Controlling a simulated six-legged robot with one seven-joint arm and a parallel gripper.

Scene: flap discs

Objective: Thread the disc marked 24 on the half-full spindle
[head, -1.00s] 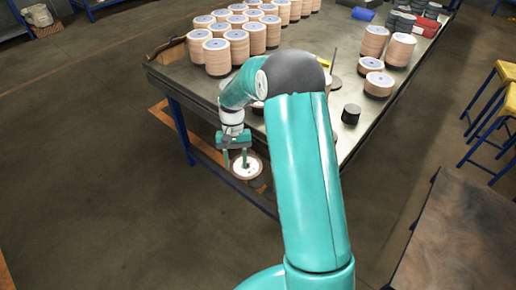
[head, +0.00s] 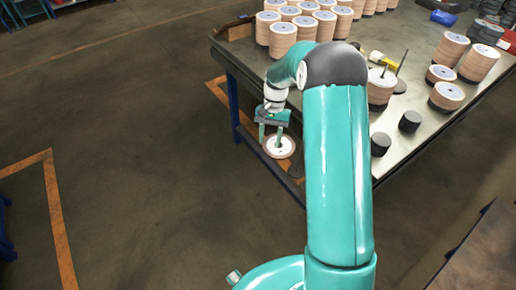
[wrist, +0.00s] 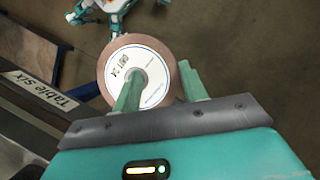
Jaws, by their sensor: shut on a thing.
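My gripper (head: 271,138) hangs off the near left corner of the table, holding a flap disc (head: 286,148) with a white label. In the wrist view the disc (wrist: 155,74) has a brown rim, and its label appears to read 24. One finger is at the centre hole and the other outside the rim; my gripper (wrist: 160,88) is shut on the disc. On the table, right of my arm, a part-filled spindle (head: 381,88) carries a stack of tan discs, with a thin rod above. Another thin upright rod (head: 403,61) stands just right of it; its base is partly hidden.
Many tan disc stacks (head: 283,38) fill the table's far left. More stacks (head: 446,95) stand at the right. Two black cylinders (head: 410,121) (head: 381,144) and a yellow tool (head: 377,57) are near the spindles. The table (head: 350,200) edge lies beside the gripper. Open floor is at left.

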